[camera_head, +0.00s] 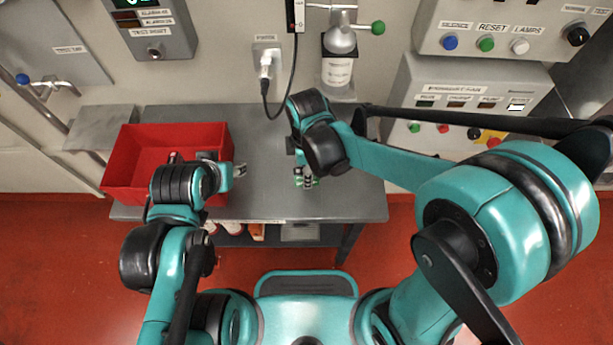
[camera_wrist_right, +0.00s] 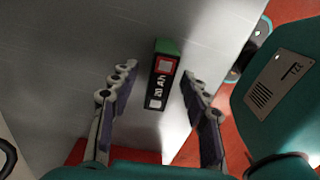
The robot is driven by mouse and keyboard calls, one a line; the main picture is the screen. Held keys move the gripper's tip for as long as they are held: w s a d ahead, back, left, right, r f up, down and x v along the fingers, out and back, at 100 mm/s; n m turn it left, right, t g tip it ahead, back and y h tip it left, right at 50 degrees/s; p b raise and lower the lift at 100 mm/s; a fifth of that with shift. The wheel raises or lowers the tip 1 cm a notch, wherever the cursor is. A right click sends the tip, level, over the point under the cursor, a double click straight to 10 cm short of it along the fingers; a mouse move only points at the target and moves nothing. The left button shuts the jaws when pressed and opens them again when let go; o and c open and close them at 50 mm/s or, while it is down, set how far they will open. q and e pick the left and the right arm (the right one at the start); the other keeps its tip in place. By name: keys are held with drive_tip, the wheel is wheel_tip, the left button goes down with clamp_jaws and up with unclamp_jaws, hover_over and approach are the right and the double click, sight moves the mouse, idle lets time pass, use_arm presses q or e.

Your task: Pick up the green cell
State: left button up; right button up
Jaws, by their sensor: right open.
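The green cell (camera_wrist_right: 165,48) shows in the right wrist view with a green end, a red and black side and a white "20 Ah" marking. My right gripper (camera_wrist_right: 158,80) is open, with one finger on each side of the cell and visible gaps between. In the head view, a small green part of the cell (camera_head: 299,181) shows at my right gripper (camera_head: 307,180), above the grey table; the arm hides most of it. My left gripper (camera_head: 239,171) is beside the red bin's right side; its finger opening is too small to judge.
A red bin (camera_head: 122,165) stands on the left of the grey table (camera_head: 350,203). Control panels line the wall. The table right of my right gripper is clear.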

clamp_jaws()
drive_tip(key=shift+r, duration=0.15)
